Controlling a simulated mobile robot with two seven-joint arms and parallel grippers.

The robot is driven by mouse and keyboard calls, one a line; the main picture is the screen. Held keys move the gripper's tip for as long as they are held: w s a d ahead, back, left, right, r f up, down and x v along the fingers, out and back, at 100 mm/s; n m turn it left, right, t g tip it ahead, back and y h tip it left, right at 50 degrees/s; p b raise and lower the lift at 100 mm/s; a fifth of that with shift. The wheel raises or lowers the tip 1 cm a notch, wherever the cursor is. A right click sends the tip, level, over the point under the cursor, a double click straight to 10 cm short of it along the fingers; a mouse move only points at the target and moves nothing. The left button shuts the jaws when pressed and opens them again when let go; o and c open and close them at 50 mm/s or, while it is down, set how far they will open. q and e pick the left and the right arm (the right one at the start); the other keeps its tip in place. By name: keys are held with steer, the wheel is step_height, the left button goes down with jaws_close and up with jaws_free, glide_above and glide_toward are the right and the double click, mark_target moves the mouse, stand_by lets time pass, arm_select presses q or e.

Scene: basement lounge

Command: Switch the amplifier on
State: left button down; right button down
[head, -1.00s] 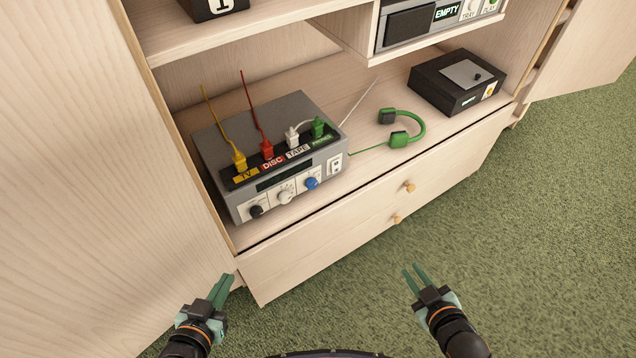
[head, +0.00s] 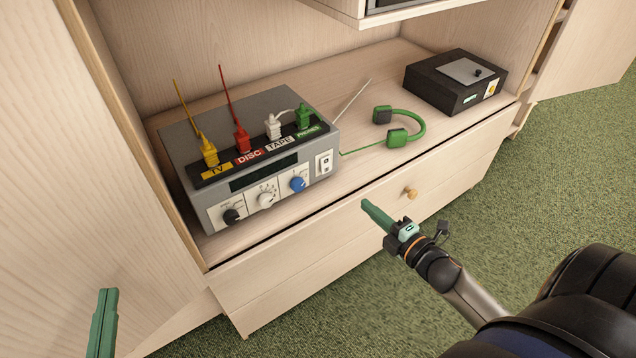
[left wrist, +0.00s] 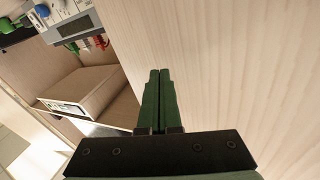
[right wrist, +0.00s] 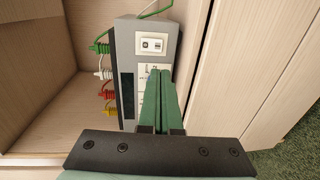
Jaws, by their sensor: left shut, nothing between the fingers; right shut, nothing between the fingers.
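The grey amplifier (head: 250,150) stands on the cabinet shelf. Its front has a dark display (head: 264,172), a black knob (head: 231,216), a white knob (head: 266,200), a blue knob (head: 298,184) and a white rocker switch (head: 324,163) at its right end. The switch also shows in the right wrist view (right wrist: 151,44). Whether it is on cannot be told; the display looks dark. My right gripper (head: 367,206) is shut and empty, in front of the drawer, apart from the amplifier, pointing towards it. My left gripper (head: 108,295) is shut and empty at lower left, by the open cabinet door.
Yellow, red, white and green plugs stand on the amplifier's top. Green headphones (head: 405,136) lie right of it, and a black box (head: 455,82) stands further right. A drawer knob (head: 410,192) sticks out near my right gripper. The left door (head: 90,150) stands open.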

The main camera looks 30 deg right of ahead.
mark_target(326, 171)
stand_by(0.3)
